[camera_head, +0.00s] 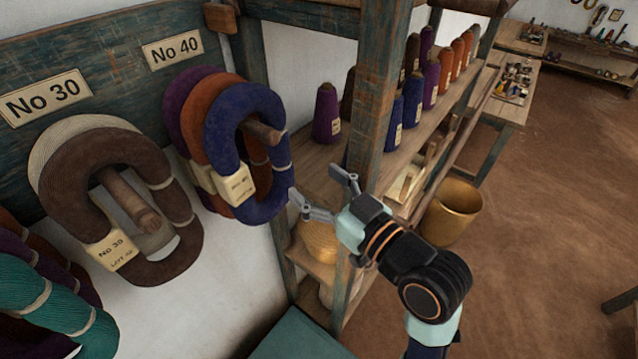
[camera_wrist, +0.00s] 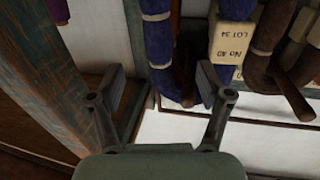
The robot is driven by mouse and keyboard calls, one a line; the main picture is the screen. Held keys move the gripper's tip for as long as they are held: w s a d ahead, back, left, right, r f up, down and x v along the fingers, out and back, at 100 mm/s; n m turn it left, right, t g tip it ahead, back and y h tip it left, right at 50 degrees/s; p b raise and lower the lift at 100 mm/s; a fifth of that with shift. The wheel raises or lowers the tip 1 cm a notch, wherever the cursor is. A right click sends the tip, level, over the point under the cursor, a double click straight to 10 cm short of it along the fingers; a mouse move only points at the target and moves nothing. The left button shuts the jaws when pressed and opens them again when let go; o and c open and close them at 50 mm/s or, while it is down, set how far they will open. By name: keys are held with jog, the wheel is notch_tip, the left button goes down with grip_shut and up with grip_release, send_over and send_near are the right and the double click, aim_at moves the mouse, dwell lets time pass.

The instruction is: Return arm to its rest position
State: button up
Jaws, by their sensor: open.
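My gripper (camera_head: 322,196) is open and empty in the head view, beside the wooden shelf post and just right of the blue yarn hank (camera_head: 246,205). Its two fingers (camera_wrist: 162,112) are spread apart in the wrist view. The blue hank (camera_wrist: 168,55) shows beyond the fingers there, with a label reading No 40, LOT 34 (camera_wrist: 233,42). In the head view the blue hank hangs on a wooden peg (camera_head: 262,131) in front of an orange and a purple hank. I cannot tell the exact gap between the fingertips and the blue hank.
The shelf post (camera_head: 375,110) stands close to my gripper. Yarn cones (camera_head: 413,97) line the shelf behind it. A brass bucket (camera_head: 450,212) is at right; open floor (camera_head: 540,200) lies beyond.

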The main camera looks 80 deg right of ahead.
jog(key=shift+s+a, duration=0.1)
dwell(0.4)
jog(key=w+a+f+n+y, duration=0.2)
jog(key=w+a+f+y, duration=0.1)
jog(key=w+a, duration=0.35)
jog(key=w+a+f+n+y, duration=0.1)
jog(key=w+a+f+y, duration=0.15)
jog(key=w+a, duration=0.4)
jog(key=w+a+f+n+g+y+p, duration=0.1)
jog(key=a+f+n+y, duration=0.15)
jog(key=a, duration=0.95)
jog(key=w+a+f+n+g+y, duration=0.15)
jog(key=a+f, duration=0.25)
jog(key=a, duration=0.8)
notch_tip(320, 180, up, 12)
jog(key=p, duration=1.2)
jog(key=shift+s+d+y, duration=0.35)
jog(key=shift+s+d, duration=0.05)
jog(key=shift+f, duration=0.1)
